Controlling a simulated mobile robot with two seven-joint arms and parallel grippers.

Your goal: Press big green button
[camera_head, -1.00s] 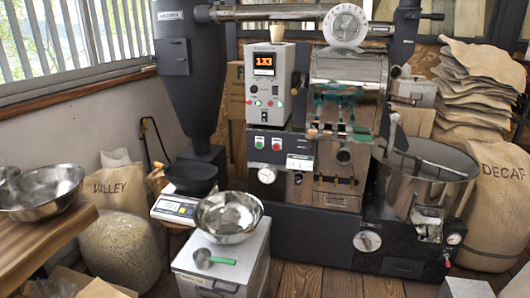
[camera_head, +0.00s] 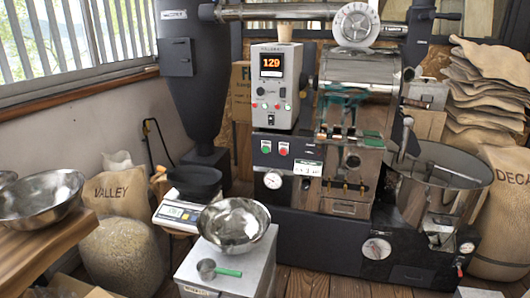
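A round green button (camera_head: 266,147) sits on the dark front panel (camera_head: 270,160) of the roasting machine, left of a round red button (camera_head: 283,149). A gauge (camera_head: 272,180) is below them. The green button is unobstructed. A grey control box (camera_head: 272,85) stands above the panel, with an orange display (camera_head: 271,64) that appears to read 129 and small coloured buttons or lights. Neither of my grippers is in view.
In front of the machine stands a grey box (camera_head: 225,278) with a steel bowl (camera_head: 234,224) and a green-handled scoop (camera_head: 217,269). A scale (camera_head: 180,212) with a black pan is to its left. A wooden table (camera_head: 45,238) is at the left.

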